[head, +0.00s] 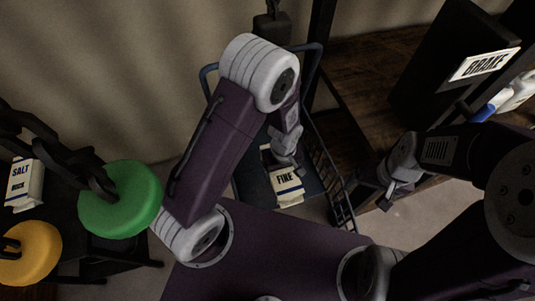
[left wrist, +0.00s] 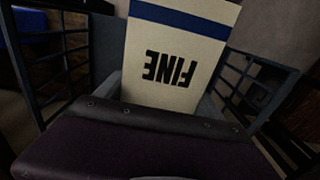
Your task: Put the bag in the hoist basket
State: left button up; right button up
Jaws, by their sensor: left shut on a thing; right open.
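The bag (head: 287,188) is pale cream with a blue band and the word FINE; it also shows in the left wrist view (left wrist: 172,60). My left gripper (head: 285,162) is shut on it. The hoist basket (head: 343,187) is a dark frame with barred sides and a blue-grey rim. The bag is between the basket's sides; in the left wrist view, barred walls (left wrist: 250,88) stand on both sides of it. I cannot tell whether the bag touches the basket floor. My right gripper (head: 386,192) is open and empty, right of the basket.
A green disc (head: 120,199) and a yellow disc (head: 30,252) hang at the left, near a SALT bag (head: 25,184). A dark hoist block (head: 271,27) hangs above the basket.

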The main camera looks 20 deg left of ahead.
pick_arm(q)
jog(key=w+a+f, duration=0.2)
jog(key=w, duration=0.1)
jog(key=w+a+f, duration=0.1)
jog(key=w+f, duration=0.1)
jog(key=w, duration=0.1)
jog(key=w+a+f, duration=0.2)
jog(key=w, duration=0.1)
jog(key=shift+w+a+f+b, duration=0.3)
jog(key=shift+w+a+f, duration=0.05)
jog(key=shift+w+f, duration=0.05)
jog(key=shift+f, duration=2)
jog(key=shift+f, duration=0.1)
jog(key=o, duration=2.1)
jog(key=shift+s, duration=0.1)
notch_tip(320, 180, up, 12)
jog(key=shift+p, duration=0.45)
